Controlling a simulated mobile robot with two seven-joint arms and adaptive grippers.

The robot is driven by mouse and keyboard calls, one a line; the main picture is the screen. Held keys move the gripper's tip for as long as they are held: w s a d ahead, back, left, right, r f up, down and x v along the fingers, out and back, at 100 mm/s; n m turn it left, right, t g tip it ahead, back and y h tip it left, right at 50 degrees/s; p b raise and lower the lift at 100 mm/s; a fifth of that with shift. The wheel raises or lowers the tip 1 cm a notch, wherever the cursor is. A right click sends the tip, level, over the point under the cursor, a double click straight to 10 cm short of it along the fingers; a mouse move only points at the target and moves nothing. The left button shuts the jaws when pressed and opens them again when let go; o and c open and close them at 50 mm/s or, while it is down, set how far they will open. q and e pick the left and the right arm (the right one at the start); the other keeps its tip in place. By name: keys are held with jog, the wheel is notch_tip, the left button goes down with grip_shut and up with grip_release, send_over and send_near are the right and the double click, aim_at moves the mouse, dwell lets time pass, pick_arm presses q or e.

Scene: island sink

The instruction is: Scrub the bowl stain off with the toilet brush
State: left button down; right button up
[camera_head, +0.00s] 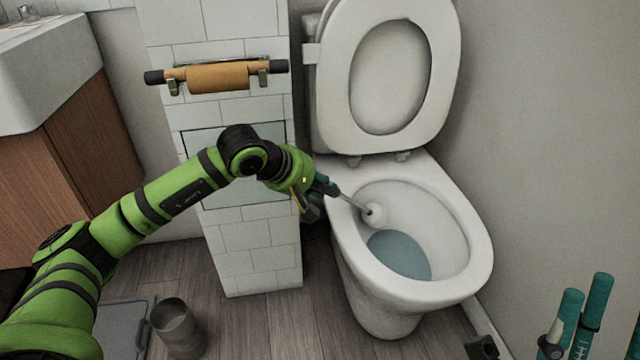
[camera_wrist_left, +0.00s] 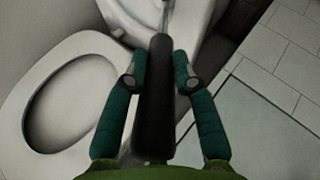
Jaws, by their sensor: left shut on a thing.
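My left gripper (camera_head: 318,194) is shut on the dark handle of the toilet brush (camera_wrist_left: 152,100), at the left rim of the toilet bowl (camera_head: 462,222). The brush's thin grey shaft slants over the rim, and its white head (camera_head: 376,214) is inside the bowl, close to or against the left inner wall above the water (camera_head: 400,255). I cannot make out a stain; the brush head hides part of the wall. My right gripper (camera_head: 582,320) is at the lower right, away from the toilet, partly cut off; its teal fingers point up, and their opening is unclear.
The seat and lid (camera_head: 333,80) are raised. A tiled half wall (camera_head: 245,240) with a paper roll (camera_head: 217,77) stands left of the toilet. A metal cup (camera_head: 178,326) stands on the floor. A sink cabinet (camera_head: 70,150) is at far left. A wall closes off the right.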

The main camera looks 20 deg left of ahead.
pick_arm(q)
jog(key=w+d, duration=0.1)
jog(key=d, duration=0.1)
jog(key=w+d, duration=0.2)
jog(key=shift+d, duration=0.1)
dwell(0.6)
jog(key=shift+r+p, duration=0.15)
jog(key=shift+p, duration=0.15)
jog(key=s+d+r+p, duration=0.2)
jog(key=s+r+p, duration=0.1)
jog(key=r, duration=0.2)
jog(key=shift+s+d+r+p, duration=0.15)
jog(key=shift+d+r+p, duration=0.15)
jog(key=shift+r, duration=0.1)
